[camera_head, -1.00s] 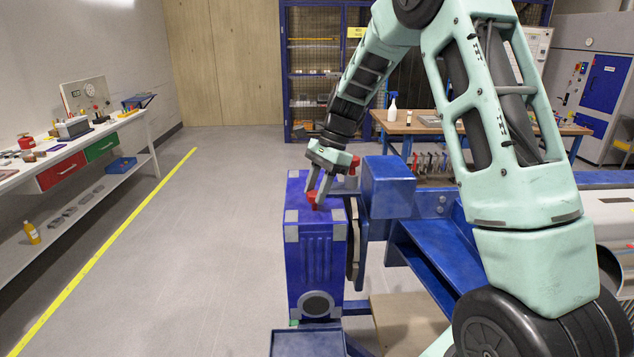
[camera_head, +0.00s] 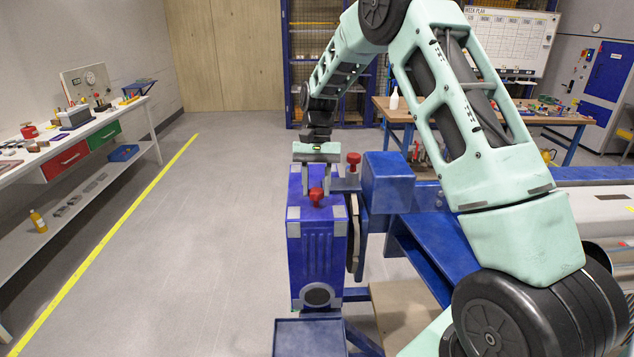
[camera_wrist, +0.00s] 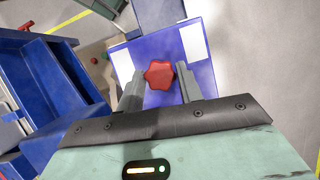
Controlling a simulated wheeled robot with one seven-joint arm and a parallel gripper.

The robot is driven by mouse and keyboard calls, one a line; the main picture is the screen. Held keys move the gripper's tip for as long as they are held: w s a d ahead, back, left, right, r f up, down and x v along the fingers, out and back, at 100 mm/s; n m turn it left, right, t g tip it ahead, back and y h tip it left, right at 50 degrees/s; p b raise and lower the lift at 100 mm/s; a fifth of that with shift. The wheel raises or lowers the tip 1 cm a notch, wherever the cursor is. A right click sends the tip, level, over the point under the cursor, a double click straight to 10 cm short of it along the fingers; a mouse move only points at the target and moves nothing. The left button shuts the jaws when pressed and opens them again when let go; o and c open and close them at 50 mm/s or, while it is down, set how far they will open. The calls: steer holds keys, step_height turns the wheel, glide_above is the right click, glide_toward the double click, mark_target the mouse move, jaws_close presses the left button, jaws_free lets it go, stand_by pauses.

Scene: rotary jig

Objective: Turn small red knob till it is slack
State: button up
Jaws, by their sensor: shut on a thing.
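The small red knob (camera_head: 316,196) sits on top of the blue ribbed box (camera_head: 318,255) of the jig. In the wrist view the knob (camera_wrist: 158,75) is star-shaped and lies between my two fingertips. My gripper (camera_head: 316,192) points down over the box from above. It is shut on the knob, with one finger on each side. The wrist view shows both fingers (camera_wrist: 158,82) beside the knob. A second, larger red knob (camera_head: 353,159) stands on the jig just right of my gripper. The knob's stem is hidden.
A blue block (camera_head: 388,182) and the jig frame stand close to the right of the box. A workbench (camera_head: 150,100) with tools runs along the left wall. Open floor lies between the bench and the jig. A table (camera_head: 400,112) stands behind.

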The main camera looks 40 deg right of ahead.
steer(key=n+h, duration=0.1)
steer(key=n, duration=0.2)
steer(key=n+h, duration=0.1)
steer(key=n, duration=0.2)
steer(key=shift+w+a+n+g+p, duration=0.1)
steer(key=shift+a+n+g+p, duration=0.1)
steer(key=shift+n+g+p, duration=0.15)
steer(key=n+h, duration=0.1)
steer(key=n, duration=0.2)
steer(key=shift+n+h, duration=0.25)
steer(key=shift+h, duration=0.05)
steer(key=n+h, duration=0.1)
steer(key=n, duration=0.2)
steer(key=shift+a+n, duration=0.15)
steer(key=shift+n, duration=0.15)
steer(key=n, duration=0.2)
steer(key=n+t+h, duration=0.1)
steer(key=n, duration=0.1)
steer(key=shift+a+n+t+h+b, duration=0.1)
steer(key=shift+n+t+h+b, duration=0.15)
steer(key=shift+n+h+b, duration=0.05)
steer(key=shift+s+n+t+h, duration=0.15)
steer(key=shift+n+t+h, duration=0.2)
steer(key=shift+n, duration=0.75)
steer(key=shift+s+n+t+h, duration=0.15)
steer(key=shift+n+t, duration=0.3)
steer(key=shift+n, duration=0.65)
steer(key=o, duration=1)
